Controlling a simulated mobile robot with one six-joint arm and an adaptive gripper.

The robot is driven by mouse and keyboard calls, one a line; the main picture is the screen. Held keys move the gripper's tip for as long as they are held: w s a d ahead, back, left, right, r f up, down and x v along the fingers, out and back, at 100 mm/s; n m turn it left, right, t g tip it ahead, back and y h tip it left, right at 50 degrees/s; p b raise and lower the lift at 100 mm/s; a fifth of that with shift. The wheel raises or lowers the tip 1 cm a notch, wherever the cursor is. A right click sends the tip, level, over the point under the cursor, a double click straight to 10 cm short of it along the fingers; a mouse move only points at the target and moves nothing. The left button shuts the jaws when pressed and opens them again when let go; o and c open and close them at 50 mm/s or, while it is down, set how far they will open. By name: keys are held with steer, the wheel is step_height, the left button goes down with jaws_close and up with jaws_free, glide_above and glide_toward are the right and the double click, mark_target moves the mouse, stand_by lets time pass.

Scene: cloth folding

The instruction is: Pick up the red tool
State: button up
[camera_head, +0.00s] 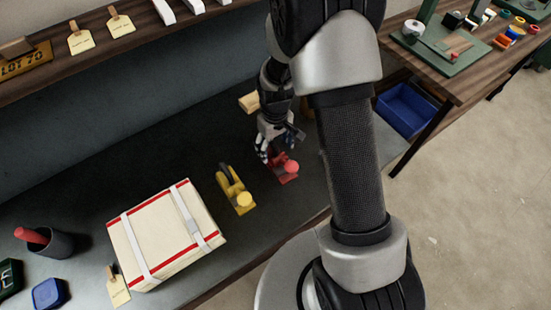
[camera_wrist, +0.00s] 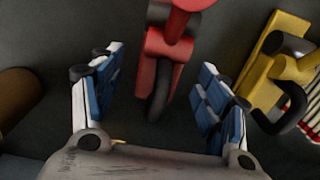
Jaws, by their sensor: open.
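The red tool (camera_head: 285,170) lies on the dark bench top, with a round red knob and a dark handle part. In the wrist view the red tool (camera_wrist: 163,62) is at top centre, its dark curved handle reaching down between the fingers. My gripper (camera_head: 272,146) is just above and beside it in the head view. In the wrist view my gripper (camera_wrist: 160,88) is open, with a blue-padded finger on either side of the tool's handle end. I cannot tell whether either finger touches it.
A yellow tool (camera_head: 236,192) of similar shape lies to the left of the red one. A white box with red edges and straps (camera_head: 150,225) stands farther left. A wooden block (camera_head: 249,102) lies behind my gripper. A blue bin (camera_head: 405,108) is at right below a wooden table.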

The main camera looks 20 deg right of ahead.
mark_target(275, 156)
steer(key=f, duration=0.1)
steer(key=f+b, duration=0.1)
steer(key=f, duration=0.1)
steer(key=f+b, duration=0.1)
steer(key=f, duration=0.1)
steer(key=shift+s+a, duration=0.1)
steer(key=shift+s, duration=0.15)
steer(key=shift+r, duration=0.1)
jaws_close()
stand_by(0.5)
